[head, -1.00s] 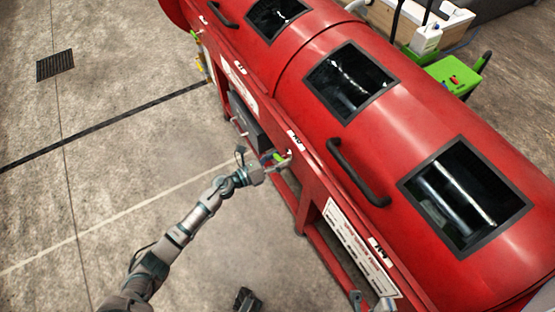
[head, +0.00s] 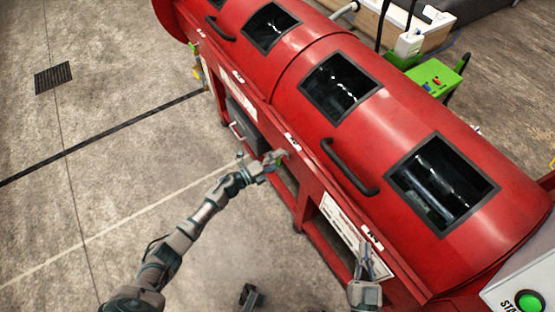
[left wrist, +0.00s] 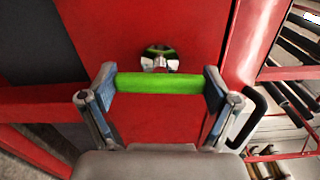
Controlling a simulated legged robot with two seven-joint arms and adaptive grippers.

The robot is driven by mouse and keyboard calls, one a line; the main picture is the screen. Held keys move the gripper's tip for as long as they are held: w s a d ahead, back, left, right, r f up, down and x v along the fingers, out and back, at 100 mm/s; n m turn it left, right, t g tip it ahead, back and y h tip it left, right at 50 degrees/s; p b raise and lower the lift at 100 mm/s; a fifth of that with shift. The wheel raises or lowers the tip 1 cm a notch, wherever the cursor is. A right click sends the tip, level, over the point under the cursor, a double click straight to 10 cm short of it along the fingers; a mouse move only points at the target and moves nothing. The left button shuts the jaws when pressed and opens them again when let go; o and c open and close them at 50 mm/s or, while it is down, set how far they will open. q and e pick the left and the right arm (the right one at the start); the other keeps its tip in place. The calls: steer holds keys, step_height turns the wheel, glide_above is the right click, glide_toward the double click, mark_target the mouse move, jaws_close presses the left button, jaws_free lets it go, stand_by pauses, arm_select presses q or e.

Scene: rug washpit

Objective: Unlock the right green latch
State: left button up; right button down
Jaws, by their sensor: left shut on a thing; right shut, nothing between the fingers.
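The green latch (left wrist: 160,83) is a green bar handle on the red front of the machine, with a round metal and green mount (left wrist: 158,58) just above it in the left wrist view. My left gripper (left wrist: 160,86) has one finger at each end of the bar and is shut on it. In the head view my left gripper (head: 274,163) is at the machine's front, largely covering this latch. Another green latch (head: 195,47) shows at the machine's far left. My right gripper (head: 364,250) is shut and empty, in front of the machine's lower right front.
The red drum machine (head: 300,60) has dark windows and black handles (head: 347,165). A control box with a green button (head: 529,301) stands at the lower right. A green unit (head: 438,80) is behind the machine.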

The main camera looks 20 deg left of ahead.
arm_select(q)
steer(key=shift+w+a+n, duration=0.15)
steer(key=shift+a+n, duration=0.15)
steer(key=shift+n, duration=0.4)
arm_select(e)
steer(key=shift+f+g, duration=0.6)
steer(key=shift+f, duration=0.15)
steer(key=shift+w+f, duration=0.1)
steer(key=shift+w, duration=0.05)
arm_select(q)
steer(key=o, duration=0.8)
steer(key=shift+c, duration=0.2)
steer(key=shift+o, duration=0.7)
steer(key=shift+f, duration=0.15)
arm_select(e)
steer(key=shift+w+a, duration=0.1)
